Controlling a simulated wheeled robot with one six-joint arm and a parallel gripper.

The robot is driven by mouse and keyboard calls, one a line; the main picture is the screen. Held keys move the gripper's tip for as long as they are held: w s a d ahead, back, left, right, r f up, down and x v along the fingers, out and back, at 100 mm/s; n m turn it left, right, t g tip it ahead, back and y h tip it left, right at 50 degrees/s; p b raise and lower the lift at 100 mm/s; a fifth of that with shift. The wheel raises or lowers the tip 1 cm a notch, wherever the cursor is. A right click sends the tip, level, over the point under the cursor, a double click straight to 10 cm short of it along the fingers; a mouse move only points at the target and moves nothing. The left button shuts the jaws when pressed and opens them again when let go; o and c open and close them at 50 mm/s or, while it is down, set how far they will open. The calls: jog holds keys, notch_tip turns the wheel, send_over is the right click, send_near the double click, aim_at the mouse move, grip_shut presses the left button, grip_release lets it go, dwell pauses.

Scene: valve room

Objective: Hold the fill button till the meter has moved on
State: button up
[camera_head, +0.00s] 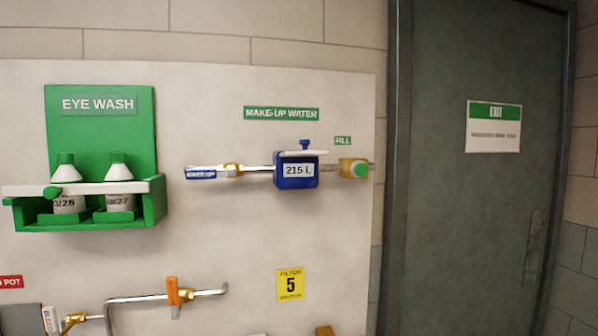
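The fill button (361,170) is a round green button on a brass fitting at the right end of the make-up water pipe, under a small green FILL label (343,141). The meter (296,171) is a blue box on the same pipe, to the left of the button. Its white face reads 215 L, and a light lid-like piece with a blue knob sits on top. My gripper is not in view, and nothing is seen touching the button.
A green eye wash station (100,160) with two bottles juts out at left. Below, a pipe (140,299) carries an orange handle (173,292). A yellow filter sign (290,285) is low on the panel. A dark exit door (455,220) stands at right. The space before the button looks clear.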

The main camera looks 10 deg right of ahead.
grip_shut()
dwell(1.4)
